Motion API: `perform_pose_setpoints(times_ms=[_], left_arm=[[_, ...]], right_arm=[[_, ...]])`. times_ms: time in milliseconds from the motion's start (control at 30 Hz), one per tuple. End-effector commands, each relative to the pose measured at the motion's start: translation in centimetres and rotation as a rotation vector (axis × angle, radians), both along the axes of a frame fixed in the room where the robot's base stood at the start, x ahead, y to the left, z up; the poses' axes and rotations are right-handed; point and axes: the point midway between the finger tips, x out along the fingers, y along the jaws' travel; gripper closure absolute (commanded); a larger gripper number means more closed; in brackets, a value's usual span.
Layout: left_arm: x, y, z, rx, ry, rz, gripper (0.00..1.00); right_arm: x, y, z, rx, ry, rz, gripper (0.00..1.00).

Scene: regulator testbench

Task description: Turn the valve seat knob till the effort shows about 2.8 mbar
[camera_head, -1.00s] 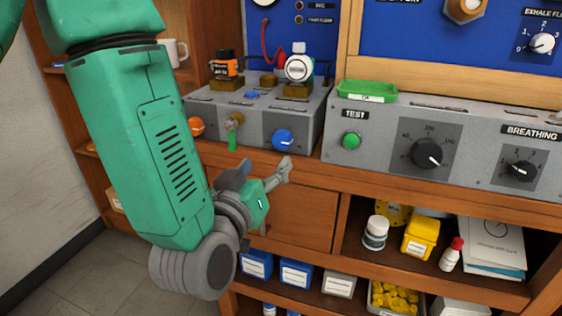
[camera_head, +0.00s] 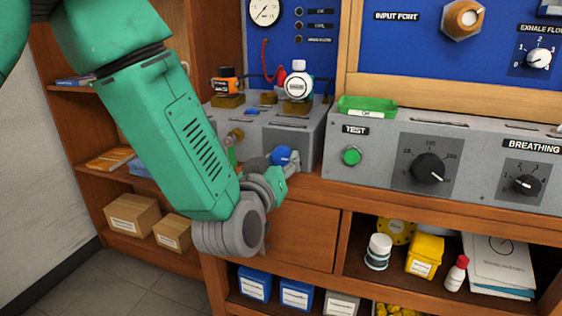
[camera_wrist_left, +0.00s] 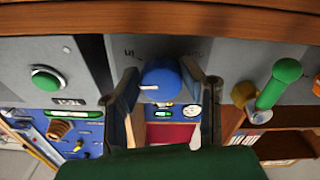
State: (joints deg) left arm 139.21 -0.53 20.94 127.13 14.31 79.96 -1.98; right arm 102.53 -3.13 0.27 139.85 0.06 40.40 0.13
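A blue knob (camera_head: 281,155) sits on the front of the grey bench unit; I take it for the valve seat knob, though no readable label confirms this. My left gripper (camera_head: 278,168) is right at it and partly covers it. In the left wrist view, the blue knob (camera_wrist_left: 162,80) with its white pointer mark lies between the two spread fingers of my left gripper (camera_wrist_left: 163,88). I cannot tell whether the fingers touch it. A round dial gauge (camera_head: 265,11) is on the blue panel; its reading is too small to make out. My right gripper is not in view.
A green TEST button (camera_head: 351,156) and a black knob (camera_head: 429,170) are on the panel to the right. A brass fitting with a green handle, shown in the wrist view (camera_wrist_left: 280,82), is close beside the gripper. A wooden ledge (camera_head: 385,194) runs below.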

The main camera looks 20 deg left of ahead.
Motion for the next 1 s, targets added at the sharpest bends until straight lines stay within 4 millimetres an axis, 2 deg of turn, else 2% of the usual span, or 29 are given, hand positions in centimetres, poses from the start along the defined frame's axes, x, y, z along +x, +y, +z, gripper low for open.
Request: perform_pose_setpoints(times_ms=[167, 367, 600, 633, 667, 1000], left_arm=[[0.0, 0.0, 0.0, 0.006, 0.001, 0.000, 0.93], [0.0, 0.0, 0.1, 0.113, -0.002, -0.001, 0.93], [0.0, 0.0, -0.1, 0.117, -0.003, 0.000, 0.93], [0.0, 0.0, -0.1, 0.117, -0.003, 0.000, 0.54], [0.0, 0.0, -0.1, 0.117, -0.003, 0.000, 0.44], [-0.2, 0.0, -0.1, 0.116, -0.003, 0.000, 0.44]], right_arm=[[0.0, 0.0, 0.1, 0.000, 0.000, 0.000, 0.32], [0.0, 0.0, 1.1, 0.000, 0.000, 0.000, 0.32], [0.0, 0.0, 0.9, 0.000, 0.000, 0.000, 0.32], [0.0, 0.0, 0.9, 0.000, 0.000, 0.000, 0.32], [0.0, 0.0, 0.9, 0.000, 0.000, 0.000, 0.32], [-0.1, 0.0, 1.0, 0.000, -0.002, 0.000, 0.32]])
